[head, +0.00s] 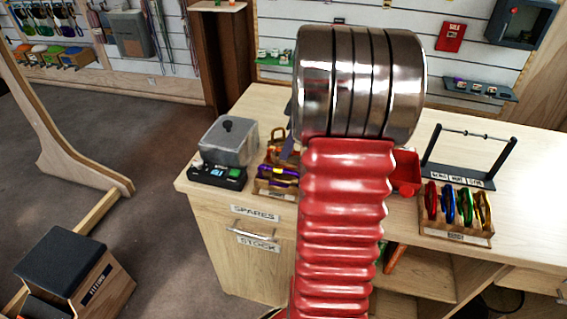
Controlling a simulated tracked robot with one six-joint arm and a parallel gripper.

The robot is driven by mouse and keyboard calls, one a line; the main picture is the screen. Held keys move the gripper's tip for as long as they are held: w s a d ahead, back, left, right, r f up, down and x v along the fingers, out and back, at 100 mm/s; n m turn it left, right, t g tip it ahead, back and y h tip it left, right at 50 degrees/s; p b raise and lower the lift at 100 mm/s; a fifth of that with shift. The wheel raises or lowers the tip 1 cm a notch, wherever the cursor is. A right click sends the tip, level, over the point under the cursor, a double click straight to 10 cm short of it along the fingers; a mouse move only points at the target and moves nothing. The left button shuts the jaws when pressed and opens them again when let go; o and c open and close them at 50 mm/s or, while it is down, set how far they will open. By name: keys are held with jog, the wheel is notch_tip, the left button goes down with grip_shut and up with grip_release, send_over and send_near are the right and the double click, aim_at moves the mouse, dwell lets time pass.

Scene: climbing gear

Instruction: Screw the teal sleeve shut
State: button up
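No teal sleeve can be made out in the head view. A wooden rack (456,231) on the right of the counter holds red, blue, green and gold carabiners (456,205). A second rack (273,189) at the left shows orange and purple carabiners (280,173), partly covered by my arm. My red ribbed arm and its metal joint fill the middle of the view and hide part of the counter. My gripper cannot be seen.
A pale wood counter (415,250) carries a grey-lidded box on a black scale (217,174) at left. A dark stand with a crossbar (468,160) stands behind the right rack. A red container (406,172) is partly hidden by my arm. A black-topped step box (75,270) stands lower left.

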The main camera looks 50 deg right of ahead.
jog(key=shift+f, duration=0.9)
jog(key=shift+s+a, duration=0.35)
jog(key=shift+a, duration=0.3)
jog(key=shift+r, duration=0.15)
jog(key=shift+r, duration=1.3)
jog(key=shift+w+d, duration=0.3)
jog(key=shift+d, duration=0.4)
jog(key=shift+f, duration=1.35)
dwell(0.4)
